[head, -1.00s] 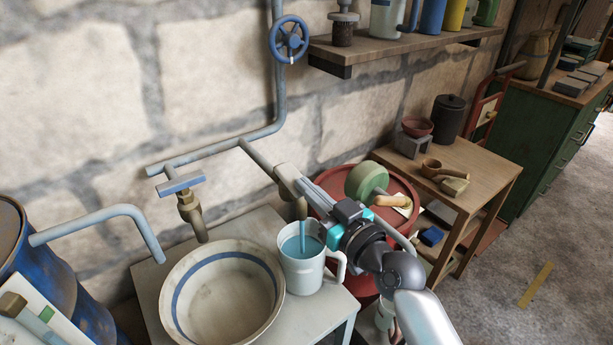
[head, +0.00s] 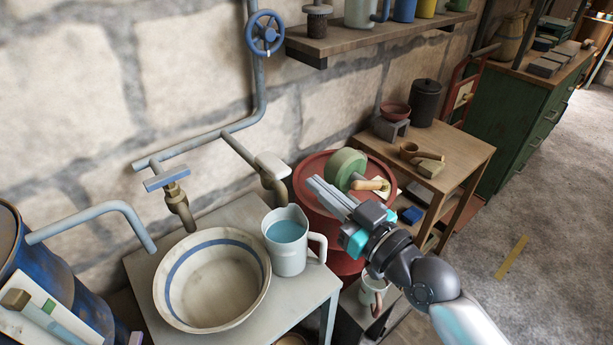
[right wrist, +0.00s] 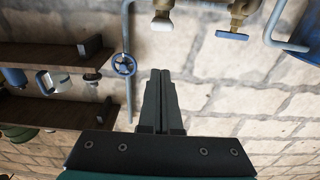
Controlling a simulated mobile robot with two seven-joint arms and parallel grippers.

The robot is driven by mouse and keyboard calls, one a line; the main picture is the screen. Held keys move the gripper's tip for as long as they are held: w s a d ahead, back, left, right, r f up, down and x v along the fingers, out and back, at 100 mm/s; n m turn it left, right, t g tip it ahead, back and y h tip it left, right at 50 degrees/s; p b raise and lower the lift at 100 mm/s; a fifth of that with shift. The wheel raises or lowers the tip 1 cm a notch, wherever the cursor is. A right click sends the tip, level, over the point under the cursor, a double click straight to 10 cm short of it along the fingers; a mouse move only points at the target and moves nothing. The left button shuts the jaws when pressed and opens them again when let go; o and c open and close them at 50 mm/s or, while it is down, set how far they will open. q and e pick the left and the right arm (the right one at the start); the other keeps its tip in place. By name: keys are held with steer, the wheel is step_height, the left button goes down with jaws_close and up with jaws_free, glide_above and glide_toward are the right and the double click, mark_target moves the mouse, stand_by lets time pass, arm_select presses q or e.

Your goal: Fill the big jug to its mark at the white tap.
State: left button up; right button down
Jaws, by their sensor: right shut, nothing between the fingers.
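The big white jug (head: 288,262) stands upright on the small table under the white tap (head: 272,166), its handle to the right. Blue water (head: 286,231) shows inside, fairly near the rim. I cannot make out the mark. No stream falls from the tap's spout. The white tap also shows at the top of the right wrist view (right wrist: 162,22). My right gripper (head: 313,184) is shut and empty, right of the jug and apart from the tap; its closed fingers also show in the right wrist view (right wrist: 160,74). My left gripper is out of view.
A blue-handled tap (head: 168,180) hangs over a wide cream basin (head: 255,290) left of the jug. A red drum (head: 318,205) with a green wheel (head: 345,168) stands behind my gripper. A blue barrel (head: 75,290) is at left. A smaller white vessel (head: 372,288) sits lower right.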

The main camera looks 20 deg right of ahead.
steer(key=shift+s+d+r, duration=0.1)
steer(key=shift+s+d, duration=0.15)
steer(key=shift+s, duration=0.45)
stand_by(0.3)
steer(key=d+f+m+g+h, duration=0.2)
steer(key=d+f+g+h, duration=0.15)
steer(key=f, duration=1.45)
steer(key=s+d+f+g+h, duration=0.15)
steer(key=s+f, duration=0.25)
steer(key=f, duration=0.6)
steer(key=s+d+f+g+h, duration=0.1)
steer(key=s+f+g, duration=0.25)
steer(key=f, duration=0.65)
steer(key=s+f+g, duration=0.2)
steer(key=s+f, duration=0.4)
steer(key=s, duration=0.3)
steer(key=s+a+f+g, duration=0.1)
steer(key=s+f+g, duration=0.2)
steer(key=s, duration=0.7)
steer(key=s+a+f+g+h, duration=0.1)
steer(key=s+f+g, duration=0.1)
steer(key=s+f, duration=0.6)
steer(key=shift+s+a+f+g, duration=0.15)
steer(key=shift+s+f+g, duration=0.2)
steer(key=shift+s, duration=0.35)
